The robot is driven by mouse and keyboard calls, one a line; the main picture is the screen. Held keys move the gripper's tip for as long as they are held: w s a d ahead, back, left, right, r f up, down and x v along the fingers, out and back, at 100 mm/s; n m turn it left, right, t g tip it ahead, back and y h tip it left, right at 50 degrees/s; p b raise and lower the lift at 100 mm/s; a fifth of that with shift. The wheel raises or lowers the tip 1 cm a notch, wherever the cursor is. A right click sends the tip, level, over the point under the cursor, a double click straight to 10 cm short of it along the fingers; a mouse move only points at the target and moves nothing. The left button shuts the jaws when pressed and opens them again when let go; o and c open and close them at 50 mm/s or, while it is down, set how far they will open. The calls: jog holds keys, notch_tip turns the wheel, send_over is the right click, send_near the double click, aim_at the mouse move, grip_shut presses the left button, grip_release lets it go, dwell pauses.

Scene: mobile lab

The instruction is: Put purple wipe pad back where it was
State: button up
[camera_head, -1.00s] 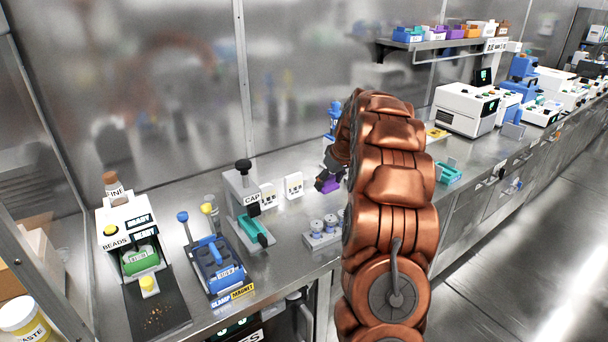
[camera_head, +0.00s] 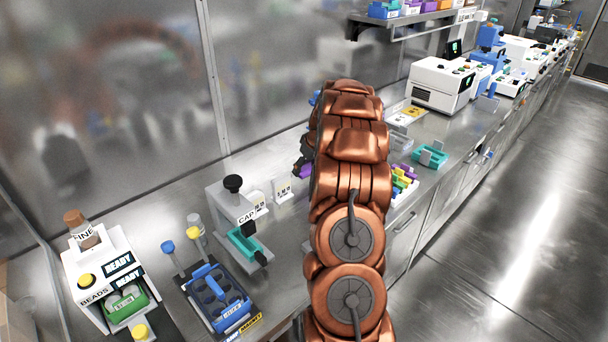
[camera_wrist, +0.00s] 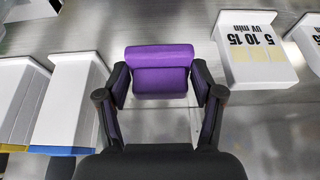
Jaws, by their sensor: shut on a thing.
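The purple wipe pad (camera_wrist: 161,70) is between the two fingers of my gripper (camera_wrist: 160,95) in the wrist view. My gripper is shut on it, with a dark finger at each side. The pad looks held above the steel bench. In the head view only a small bit of the purple pad (camera_head: 306,171) shows, at the left edge of my copper arm. My gripper (camera_head: 303,163) is mostly hidden there behind the arm.
A white block marked "UV min" (camera_wrist: 254,60) is right of the pad, and white blocks (camera_wrist: 70,95) stand at left. In the head view, the capper (camera_head: 233,215), blue rack (camera_head: 216,292) and bead dispenser (camera_head: 105,270) are left; a teal tray (camera_head: 430,157) and white machine (camera_head: 440,85) are right.

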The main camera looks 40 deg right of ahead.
aim_at(308, 171)
notch_tip(308, 171, down, 4)
jog(key=shift+f+p, duration=0.1)
jog(key=shift+p, duration=0.45)
jog(key=shift+f+b, duration=0.25)
jog(key=shift+b, duration=0.1)
jog(key=o, duration=1)
jog(key=shift+r, duration=0.1)
jog(key=shift+r+p, duration=0.15)
jog(key=shift+p, duration=0.15)
jog(key=b+v, duration=0.2)
jog(key=v, duration=1)
jog(key=shift+s+a+b, duration=0.1)
jog(key=shift+b, duration=0.25)
jog(key=shift+s, duration=0.1)
